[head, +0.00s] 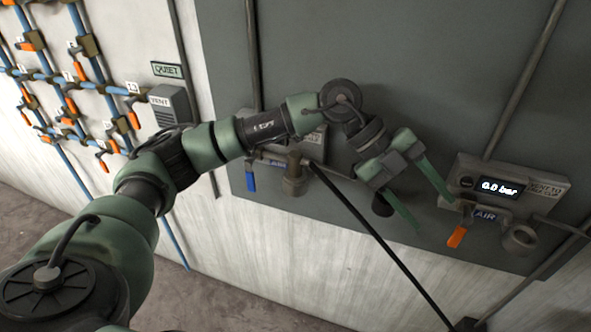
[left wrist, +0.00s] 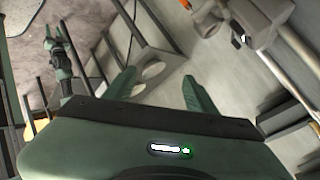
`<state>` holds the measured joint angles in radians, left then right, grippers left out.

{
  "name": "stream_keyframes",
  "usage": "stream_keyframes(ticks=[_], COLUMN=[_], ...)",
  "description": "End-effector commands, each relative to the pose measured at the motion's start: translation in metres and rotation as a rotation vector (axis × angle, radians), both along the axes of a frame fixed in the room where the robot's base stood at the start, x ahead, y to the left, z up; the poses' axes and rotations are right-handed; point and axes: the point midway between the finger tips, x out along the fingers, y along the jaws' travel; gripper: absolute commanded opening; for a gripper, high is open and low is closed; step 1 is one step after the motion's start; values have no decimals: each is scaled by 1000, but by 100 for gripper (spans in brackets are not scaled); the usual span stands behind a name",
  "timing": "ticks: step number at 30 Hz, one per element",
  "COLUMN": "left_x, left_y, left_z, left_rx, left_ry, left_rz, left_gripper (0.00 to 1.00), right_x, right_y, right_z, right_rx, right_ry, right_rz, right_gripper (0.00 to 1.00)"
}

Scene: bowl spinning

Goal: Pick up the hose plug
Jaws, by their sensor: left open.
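My left gripper (head: 434,215) is open in front of the grey panel, left of the pressure box, with nothing seen between its fingers. Its two green fingers also show in the left wrist view (left wrist: 160,78). I cannot pick out the hose plug for certain. A dark round-ended piece (head: 382,205) shows just beside the left finger, partly hidden by the gripper; I cannot tell what it is. A black hose or rod (head: 375,235) runs down to the right below the gripper. A green part (left wrist: 62,60), perhaps my right gripper, shows small in the left wrist view.
A box reading 0.0 bar (head: 500,188) with an orange-handled valve (head: 457,237) and a round socket (head: 519,240) is at the right. A bracket with two holes (left wrist: 152,72) shows beyond the fingers.

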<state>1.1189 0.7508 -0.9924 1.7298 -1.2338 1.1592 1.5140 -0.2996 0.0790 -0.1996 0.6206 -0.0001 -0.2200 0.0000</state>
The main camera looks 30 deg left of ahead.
Motion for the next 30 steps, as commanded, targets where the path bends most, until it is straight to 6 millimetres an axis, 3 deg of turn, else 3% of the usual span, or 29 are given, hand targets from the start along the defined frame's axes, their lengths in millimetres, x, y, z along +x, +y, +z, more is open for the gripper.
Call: stream_keyframes(ticks=[1, 3, 6, 10, 13, 17, 30], left_x=[14, 26, 33, 27, 22, 20, 12], left_y=[41, 101, 185, 253, 277, 286, 280], left_z=[-2, -4, 9, 29, 39, 37, -17], left_rx=[160, 380, 635, 823, 886, 912, 910], left_ry=[17, 72, 155, 239, 273, 290, 291], left_rz=[50, 145, 316, 486, 553, 577, 572], left_gripper=[56, 56, 56, 56, 56, 56, 56], right_x=[0, 0, 0, 0, 0, 0, -1], right_y=[1, 1, 1, 1, 1, 1, 1], right_z=[0, 0, 0, 0, 0, 2, 30], right_rx=[1, 1, 1, 1, 1, 1, 1], right_ry=[0, 0, 0, 0, 0, 0, 1], right_rz=[0, 0, 0, 0, 1, 1, 1], right_gripper=[38, 38, 38, 38, 38, 38, 38])
